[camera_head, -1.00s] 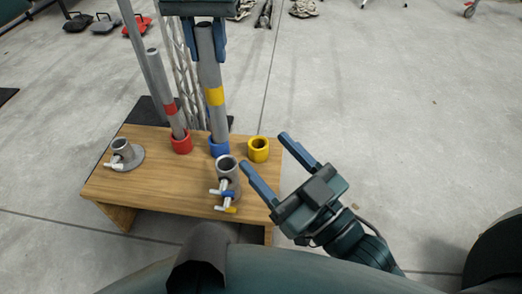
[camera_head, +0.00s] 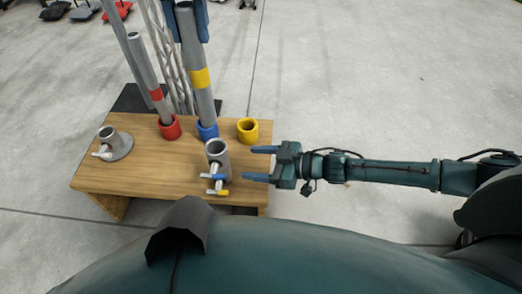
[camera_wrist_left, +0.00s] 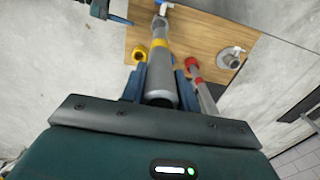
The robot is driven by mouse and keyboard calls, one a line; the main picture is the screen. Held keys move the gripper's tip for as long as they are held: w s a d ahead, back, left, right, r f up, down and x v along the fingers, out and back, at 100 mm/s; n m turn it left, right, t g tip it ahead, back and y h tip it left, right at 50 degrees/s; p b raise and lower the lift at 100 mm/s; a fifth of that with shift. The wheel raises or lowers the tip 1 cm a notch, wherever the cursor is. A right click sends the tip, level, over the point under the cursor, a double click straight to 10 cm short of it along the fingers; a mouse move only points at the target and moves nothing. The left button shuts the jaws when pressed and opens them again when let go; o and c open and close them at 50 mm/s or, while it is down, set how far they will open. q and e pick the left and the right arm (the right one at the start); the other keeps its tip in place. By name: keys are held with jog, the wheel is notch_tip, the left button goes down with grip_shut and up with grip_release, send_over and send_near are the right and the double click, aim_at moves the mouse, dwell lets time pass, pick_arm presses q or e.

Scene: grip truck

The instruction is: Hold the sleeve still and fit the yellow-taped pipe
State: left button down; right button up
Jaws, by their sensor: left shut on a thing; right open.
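The left wrist view shows the pipe (camera_wrist_left: 160,72) between the fingers. The grey sleeve (camera_head: 217,153), with blue and yellow handles low on it, stands upright at the table's front right. My right gripper (camera_head: 257,164) is open and empty, just right of the sleeve, its fingers pointing left at it, apart from it.
On the wooden table (camera_head: 150,178) are a red cup (camera_head: 170,128) holding a red-taped pipe (camera_head: 143,70), an empty yellow cup (camera_head: 247,130) and another short grey sleeve (camera_head: 110,138) on a round base at left. A lattice truss stands behind. The floor at right is clear.

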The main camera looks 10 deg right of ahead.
aim_at(228, 160)
jog(key=x, duration=0.7)
jog(key=f+x, duration=0.1)
jog(key=x, duration=0.3)
jog(key=shift+w+d+f, duration=0.1)
jog(key=shift+w, duration=0.3)
jog(key=c, duration=1.2)
